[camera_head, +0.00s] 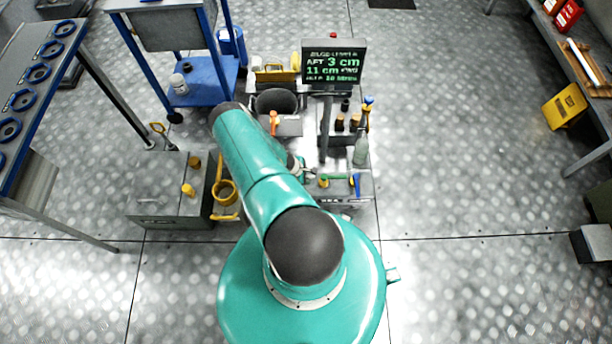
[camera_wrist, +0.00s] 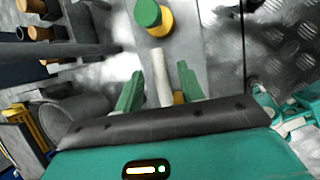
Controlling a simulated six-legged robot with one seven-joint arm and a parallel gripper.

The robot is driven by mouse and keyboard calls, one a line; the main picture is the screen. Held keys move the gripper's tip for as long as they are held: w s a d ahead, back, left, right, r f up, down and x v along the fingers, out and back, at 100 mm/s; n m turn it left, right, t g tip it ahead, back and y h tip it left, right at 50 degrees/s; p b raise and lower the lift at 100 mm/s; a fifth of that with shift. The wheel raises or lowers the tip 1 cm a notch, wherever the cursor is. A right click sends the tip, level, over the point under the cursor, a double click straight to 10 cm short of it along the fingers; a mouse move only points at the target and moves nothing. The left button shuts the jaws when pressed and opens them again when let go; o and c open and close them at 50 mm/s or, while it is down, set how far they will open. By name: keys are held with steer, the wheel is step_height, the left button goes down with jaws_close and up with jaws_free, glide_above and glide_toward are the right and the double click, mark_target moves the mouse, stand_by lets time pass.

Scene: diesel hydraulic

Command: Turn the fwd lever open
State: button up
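In the wrist view, my gripper (camera_wrist: 160,85) shows two green fingers standing apart. A pale rod (camera_wrist: 161,78) stands between them with a gap to each side, and a yellow part (camera_wrist: 179,98) shows near its foot. I cannot tell whether this rod is the fwd lever. A green-capped yellow knob (camera_wrist: 150,16) lies just beyond the fingertips. In the head view, a grey box (camera_head: 341,190) carries small green, yellow and blue parts right of my arm. My arm hides much of the gripper there, and the box lettering is too small to read.
A display (camera_head: 334,66) with green text including "AFT 3 cm" and "11 cm" stands behind. A dark box with yellow knobs (camera_head: 170,190) and a blue cart (camera_head: 205,80) are left.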

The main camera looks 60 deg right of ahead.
steer(key=shift+c, duration=0.2)
jaws_close()
